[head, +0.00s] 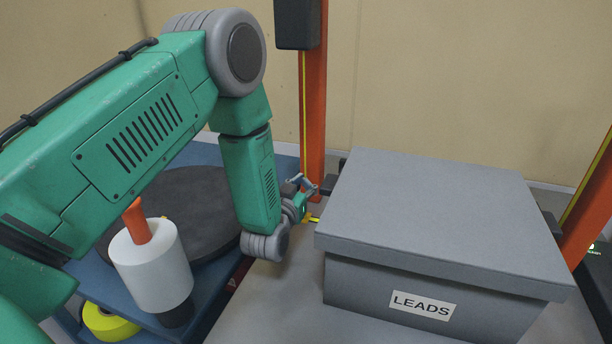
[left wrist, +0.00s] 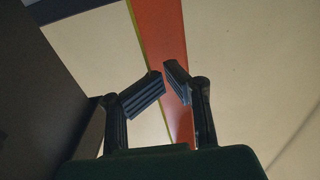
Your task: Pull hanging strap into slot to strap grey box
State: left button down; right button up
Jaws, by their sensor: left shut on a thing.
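The grey box (head: 430,215) with a lid and a "LEADS" label stands on the grey surface at the right of the head view. The yellow strap (head: 304,110) hangs down along the left orange post (head: 316,100) from a black housing (head: 298,24). My left gripper (head: 305,186) is at the strap's lower part, left of the box's back left corner, and is shut on the strap. A short yellow end (head: 313,219) shows below the fingers. In the left wrist view the fingers (left wrist: 164,82) are close together; the strap between them is hard to make out. I cannot make out the slot.
A second orange post (head: 592,205) stands right of the box. A blue cart (head: 205,318) at the left carries a dark round disc (head: 190,200) and a white roll (head: 150,270) with an orange handle. A yellow tape roll (head: 108,322) lies lower down.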

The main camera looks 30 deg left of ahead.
pick_arm(q)
jog(key=shift+s+a+f, duration=0.15)
jog(key=shift+a+f, duration=0.15)
jog(key=shift+a, duration=0.15)
jog(key=c, duration=1.7)
grip_release()
jog(key=shift+c, duration=0.2)
jog(key=shift+a, duration=0.15)
jog(key=shift+d, duration=0.25)
jog(key=v, duration=1.1)
jog(key=shift+s, duration=0.4)
jog(key=shift+d, duration=0.15)
